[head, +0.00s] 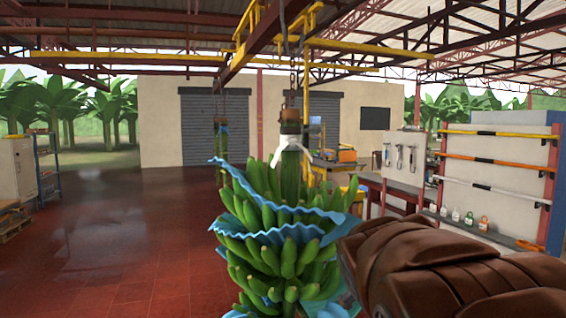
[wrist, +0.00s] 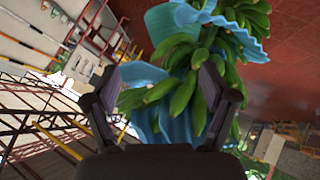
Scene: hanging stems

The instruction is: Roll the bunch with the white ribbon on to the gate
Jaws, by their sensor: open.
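The green banana bunch (head: 262,187) with the white ribbon (head: 290,148) hangs upright from a hook and chain under the overhead rail (head: 262,38). Blue sheets (head: 240,178) are wrapped between its layers. My brown-covered arm reaches in from the lower right of the head view and hides part of the bunch's right side; my gripper is not visible there. In the wrist view my gripper (wrist: 165,95) is open, its fingers apart, with bananas (wrist: 182,95) and blue sheet beyond and between them. I cannot tell if they touch. Which part is the gate is unclear.
Another hanging line with a blue-topped bunch (head: 217,145) is farther back. Yellow beams (head: 370,47) cross near the rail. A workbench (head: 395,190) and a rack of bars (head: 495,160) stand at the right. The red floor (head: 110,240) at the left is clear.

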